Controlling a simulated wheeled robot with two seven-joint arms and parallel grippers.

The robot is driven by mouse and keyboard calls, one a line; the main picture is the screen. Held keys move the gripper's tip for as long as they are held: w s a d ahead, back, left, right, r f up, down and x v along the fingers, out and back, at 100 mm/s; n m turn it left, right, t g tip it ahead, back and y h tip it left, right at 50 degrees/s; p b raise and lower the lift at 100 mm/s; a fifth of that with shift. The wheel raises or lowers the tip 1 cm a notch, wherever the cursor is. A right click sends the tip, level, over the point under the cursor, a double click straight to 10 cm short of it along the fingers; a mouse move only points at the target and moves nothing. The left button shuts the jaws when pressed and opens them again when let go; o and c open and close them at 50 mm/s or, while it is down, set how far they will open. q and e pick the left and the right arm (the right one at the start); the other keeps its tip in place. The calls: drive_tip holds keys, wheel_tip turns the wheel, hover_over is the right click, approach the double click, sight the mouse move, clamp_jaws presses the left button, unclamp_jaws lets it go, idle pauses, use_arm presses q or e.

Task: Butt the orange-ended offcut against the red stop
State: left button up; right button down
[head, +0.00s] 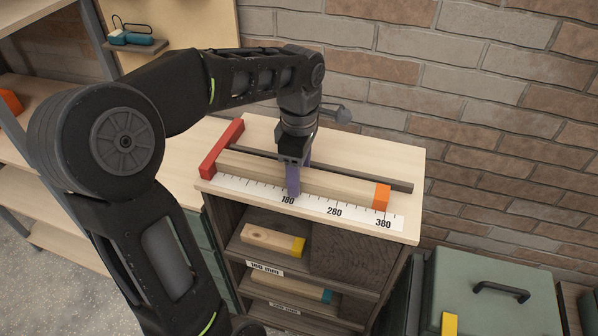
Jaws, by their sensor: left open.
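The orange-ended offcut (340,186) lies flat on the bench top along the printed scale (318,204). Its orange end (382,196) is at the right, near the 380 mark. Its plain end is at the left, close to the red stop (222,149); I cannot tell whether they touch. My left gripper (298,174) points down over the middle of the offcut, near the 180 mark. It is open, with one purple finger in front of the offcut and the other partly hidden behind it. My right gripper is not in view.
A dark rail (385,184) runs behind the offcut. Shelves below the bench top hold a yellow-ended offcut (273,239) and a blue-ended one (305,286). A brick wall stands behind. A green lidded box (490,275) stands at the lower right.

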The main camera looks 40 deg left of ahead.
use_arm(q)
drive_tip(key=shift+w+r, duration=0.2)
drive_tip(key=shift+r, duration=0.3)
drive_tip(key=r, duration=0.7)
drive_tip(key=shift+s+p, duration=0.2)
drive_tip(key=shift+p, duration=0.2)
drive_tip(key=shift+f, duration=0.1)
